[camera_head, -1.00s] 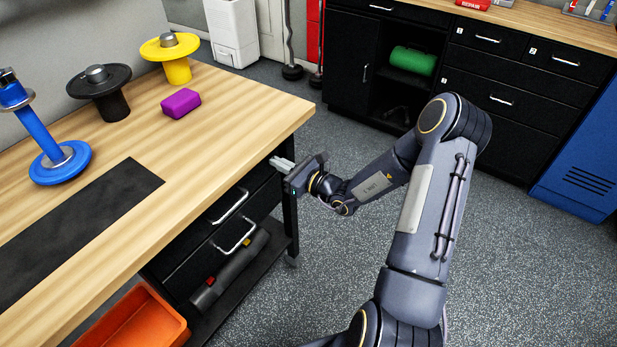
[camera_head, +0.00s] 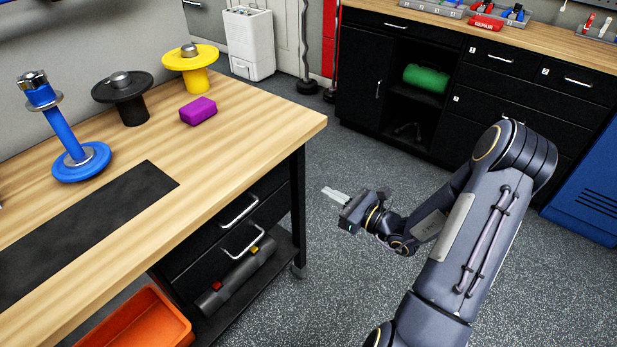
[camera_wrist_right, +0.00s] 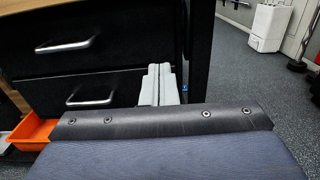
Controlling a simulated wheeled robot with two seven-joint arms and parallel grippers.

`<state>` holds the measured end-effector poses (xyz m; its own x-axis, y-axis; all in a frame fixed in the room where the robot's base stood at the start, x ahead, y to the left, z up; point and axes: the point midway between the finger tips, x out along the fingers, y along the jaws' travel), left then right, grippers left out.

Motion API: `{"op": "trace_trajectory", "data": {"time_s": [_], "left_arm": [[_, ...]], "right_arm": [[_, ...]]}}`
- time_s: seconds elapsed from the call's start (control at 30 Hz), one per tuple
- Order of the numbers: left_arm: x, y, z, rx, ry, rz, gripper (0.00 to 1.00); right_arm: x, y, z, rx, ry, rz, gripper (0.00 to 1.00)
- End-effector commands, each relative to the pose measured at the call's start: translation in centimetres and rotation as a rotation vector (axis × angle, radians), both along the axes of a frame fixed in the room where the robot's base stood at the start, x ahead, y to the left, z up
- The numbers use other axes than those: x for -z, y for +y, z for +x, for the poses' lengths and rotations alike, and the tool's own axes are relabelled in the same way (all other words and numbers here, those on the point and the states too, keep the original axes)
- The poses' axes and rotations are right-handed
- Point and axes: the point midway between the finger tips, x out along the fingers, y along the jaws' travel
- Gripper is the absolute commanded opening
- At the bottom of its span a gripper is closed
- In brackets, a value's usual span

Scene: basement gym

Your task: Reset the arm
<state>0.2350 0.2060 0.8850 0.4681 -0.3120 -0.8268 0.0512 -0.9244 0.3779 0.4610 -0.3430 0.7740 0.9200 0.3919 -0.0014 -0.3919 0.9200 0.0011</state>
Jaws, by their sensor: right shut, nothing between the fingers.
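My right gripper (camera_head: 335,198) is beside the workbench's right front corner, over the grey floor, apart from the bench. Its pale fingers are together with nothing between them. In the right wrist view the shut fingers (camera_wrist_right: 158,84) point toward the black drawer front and the bench leg. My right arm (camera_head: 470,220) comes up from the lower right and bends back toward the gripper. My left gripper is not in view.
The wooden workbench (camera_head: 235,135) holds a purple block (camera_head: 198,111), a yellow spool (camera_head: 192,70), a black spool (camera_head: 124,95) and a blue stand (camera_head: 70,140). An orange bin (camera_head: 135,325) sits below left. Black cabinets (camera_head: 365,75) stand behind. Floor between is clear.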

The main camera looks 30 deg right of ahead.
Motion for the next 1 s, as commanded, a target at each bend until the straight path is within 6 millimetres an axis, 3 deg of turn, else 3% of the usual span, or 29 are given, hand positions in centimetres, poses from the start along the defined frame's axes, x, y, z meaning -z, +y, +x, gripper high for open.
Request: {"op": "trace_trajectory", "data": {"time_s": [0.27, 0.37, 0.47, 0.6, 0.7, 0.83, 1.0], "left_arm": [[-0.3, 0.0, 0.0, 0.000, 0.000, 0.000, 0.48], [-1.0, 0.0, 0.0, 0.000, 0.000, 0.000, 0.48], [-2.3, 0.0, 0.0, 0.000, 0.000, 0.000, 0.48], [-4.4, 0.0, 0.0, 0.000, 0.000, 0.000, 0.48], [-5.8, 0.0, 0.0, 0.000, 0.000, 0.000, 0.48], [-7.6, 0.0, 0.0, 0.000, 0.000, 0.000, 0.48], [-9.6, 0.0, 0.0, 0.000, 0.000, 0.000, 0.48]], "right_arm": [[-0.9, 0.6, -0.3, -0.030, -0.008, -0.022, 0.00], [-3.8, 3.1, -0.7, -0.138, -0.039, -0.105, 0.00], [-8.3, 7.7, -2.3, -0.338, -0.099, -0.269, 0.00], [-14.2, 14.4, -7.5, -0.684, -0.214, -0.616, 0.00], [-16.6, 17.2, -11.9, -0.891, -0.302, -0.891, 0.00], [-18.6, 18.1, -17.1, -1.098, -0.422, -1.274, 0.00], [-20.4, 16.4, -21.1, -1.231, -0.563, -1.754, 0.00]]}}
